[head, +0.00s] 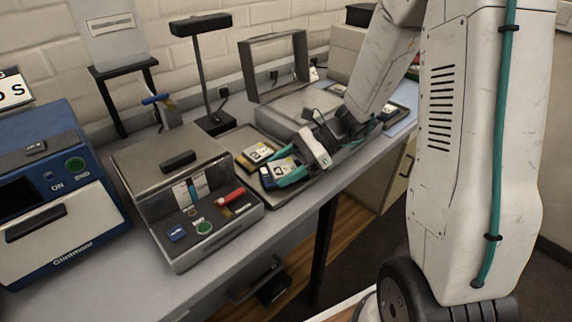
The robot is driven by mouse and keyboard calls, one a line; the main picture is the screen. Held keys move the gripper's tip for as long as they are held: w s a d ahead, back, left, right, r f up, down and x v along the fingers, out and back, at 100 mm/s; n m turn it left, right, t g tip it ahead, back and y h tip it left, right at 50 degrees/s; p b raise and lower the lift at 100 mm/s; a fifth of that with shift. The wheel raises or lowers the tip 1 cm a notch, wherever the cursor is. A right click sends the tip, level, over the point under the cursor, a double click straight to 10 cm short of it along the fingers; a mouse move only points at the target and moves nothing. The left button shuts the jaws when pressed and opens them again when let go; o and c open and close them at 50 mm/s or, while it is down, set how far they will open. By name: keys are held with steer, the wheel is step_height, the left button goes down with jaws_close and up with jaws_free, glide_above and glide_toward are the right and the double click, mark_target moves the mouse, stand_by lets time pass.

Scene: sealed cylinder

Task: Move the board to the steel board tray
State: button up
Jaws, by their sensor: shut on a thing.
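My gripper (284,177), with teal fingers, reaches in from the right, low over a grey metal tray (243,137) on the bench. It is shut on a small dark board with a pale label (282,166). The held board is at the right part of the tray; whether it touches the tray floor I cannot tell. A second board, yellow and black with a pale label (256,154), lies in the tray to the left of the held one. My gripper's wrist hides the tray's right side. I cannot read any label.
A grey box with buttons and a red handle (187,190) stands close left of the tray. A blue machine (50,195) is farther left. A black lamp stand (205,75) and a grey frame (275,67) rise behind. Another tray with items (400,112) lies at right, partly hidden by my arm.

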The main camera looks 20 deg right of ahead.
steer(key=shift+f, duration=0.35)
steer(key=o, duration=1.2)
